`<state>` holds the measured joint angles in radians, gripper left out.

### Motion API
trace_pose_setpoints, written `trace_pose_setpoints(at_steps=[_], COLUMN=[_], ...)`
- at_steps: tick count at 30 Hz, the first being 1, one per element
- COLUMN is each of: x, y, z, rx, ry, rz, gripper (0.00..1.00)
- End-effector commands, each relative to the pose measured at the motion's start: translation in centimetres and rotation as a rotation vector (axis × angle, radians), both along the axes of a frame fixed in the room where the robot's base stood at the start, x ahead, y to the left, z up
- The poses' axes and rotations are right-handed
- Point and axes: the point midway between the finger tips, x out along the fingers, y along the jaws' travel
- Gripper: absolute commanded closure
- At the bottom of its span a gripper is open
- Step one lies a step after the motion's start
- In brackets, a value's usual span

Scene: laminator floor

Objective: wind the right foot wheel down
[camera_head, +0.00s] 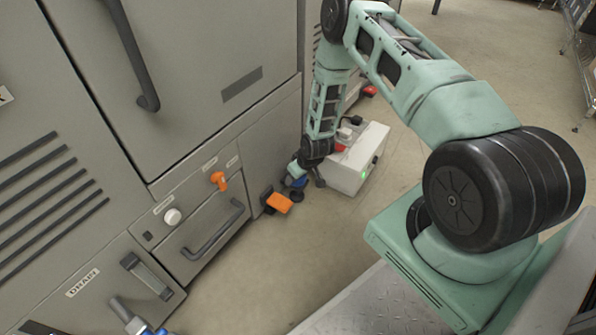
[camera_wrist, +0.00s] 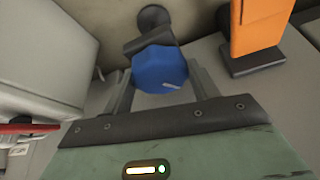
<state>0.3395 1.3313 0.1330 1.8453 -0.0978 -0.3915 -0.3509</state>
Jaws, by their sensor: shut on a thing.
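The foot wheel is a blue faceted knob with a pale mark (camera_wrist: 160,72), low at the machine's base. In the wrist view my gripper (camera_wrist: 160,82) has one finger on each side of it and is shut on it. A dark round foot and bracket show just beyond the wheel. In the head view the blue wheel (camera_head: 298,183) is small and partly hidden by my gripper (camera_head: 297,175), which reaches down beside the machine's corner.
An orange pedal-like part (camera_head: 277,202) sticks out just left of the wheel; it is close on the right in the wrist view (camera_wrist: 262,28). A pale box (camera_head: 358,160) with a green light stands right of my gripper. The grey machine (camera_head: 205,85) fills the left. Floor in front is clear.

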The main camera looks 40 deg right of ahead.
Motion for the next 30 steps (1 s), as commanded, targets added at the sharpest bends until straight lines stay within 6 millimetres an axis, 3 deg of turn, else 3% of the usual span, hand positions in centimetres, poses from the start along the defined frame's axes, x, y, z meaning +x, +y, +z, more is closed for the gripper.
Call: trace_pose_setpoints(at_steps=[18, 19, 21, 30], x=[-0.01, -0.01, -0.01, -0.04], y=[0.01, 0.01, 0.01, 0.00], z=[-0.03, -0.03, -0.03, 0.16], rx=[0.001, 0.001, 0.000, 0.001], ry=[0.001, 0.001, 0.001, 0.000], rz=[-0.049, -0.049, -0.048, -0.046], gripper=[0.64, 0.35, 0.19, 0.19])
